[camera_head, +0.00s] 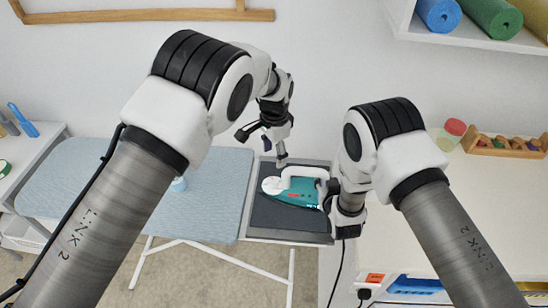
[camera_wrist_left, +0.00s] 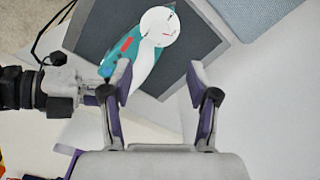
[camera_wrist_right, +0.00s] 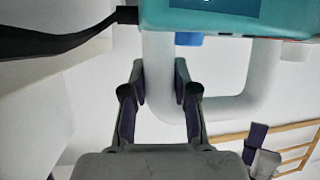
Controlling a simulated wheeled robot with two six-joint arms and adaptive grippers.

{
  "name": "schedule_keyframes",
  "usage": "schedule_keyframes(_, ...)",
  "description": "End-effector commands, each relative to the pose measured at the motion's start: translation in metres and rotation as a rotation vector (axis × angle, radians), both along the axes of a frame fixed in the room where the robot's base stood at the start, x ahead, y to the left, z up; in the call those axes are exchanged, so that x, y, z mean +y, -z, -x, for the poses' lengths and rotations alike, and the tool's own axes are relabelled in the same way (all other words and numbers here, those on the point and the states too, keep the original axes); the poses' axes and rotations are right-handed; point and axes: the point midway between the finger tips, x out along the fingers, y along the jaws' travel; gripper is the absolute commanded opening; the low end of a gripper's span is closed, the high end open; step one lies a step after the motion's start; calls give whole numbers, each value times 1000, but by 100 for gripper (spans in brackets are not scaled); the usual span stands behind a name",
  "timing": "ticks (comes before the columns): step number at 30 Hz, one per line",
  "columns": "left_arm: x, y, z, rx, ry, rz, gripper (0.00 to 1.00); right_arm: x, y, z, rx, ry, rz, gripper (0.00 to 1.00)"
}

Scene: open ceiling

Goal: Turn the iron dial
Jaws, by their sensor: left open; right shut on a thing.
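The teal and white iron (camera_head: 293,190) lies on the dark rest pad (camera_head: 290,216) at the right end of the ironing board. Its round white dial (camera_wrist_left: 159,26) faces up in the left wrist view, with small marks on it. My left gripper (camera_head: 281,158) is open and empty, above and behind the dial end of the iron; its fingers (camera_wrist_left: 163,80) are apart with the dial beyond them. My right gripper (camera_head: 330,185) is shut on the iron's white handle (camera_wrist_right: 160,75), at the right end. The handle shows between its fingers (camera_wrist_right: 157,85) in the right wrist view.
The blue ironing board (camera_head: 215,200) stretches left. A side table with a blue-handled tool (camera_head: 24,120) stands at far left. At right, a white counter holds a red-lidded jar (camera_head: 452,132) and a wooden rack (camera_head: 505,146). A shelf with rolled mats (camera_head: 490,15) hangs above.

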Motion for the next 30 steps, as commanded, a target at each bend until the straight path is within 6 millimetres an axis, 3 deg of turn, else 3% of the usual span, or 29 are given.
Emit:
schedule_keyframes(5, 0, 0, 0, 2, 18, 1, 60, 0, -2, -1, -5, 1, -3, 0)
schedule_keyframes(10, 2, -1, -2, 14, 156, 10, 60, 0, -2, -1, -5, 1, -3, 0)
schedule_keyframes(14, 2, 10, -2, 16, 162, 11, 60, 0, -2, -1, -5, 1, -3, 0)
schedule_keyframes(24, 2, 86, -1, 16, 161, 12, 60, 0, -2, -1, -5, 1, -3, 0)
schedule_keyframes(30, 2, 114, -2, 15, 160, 12, 60, 0, -2, -1, -5, 1, -3, 0)
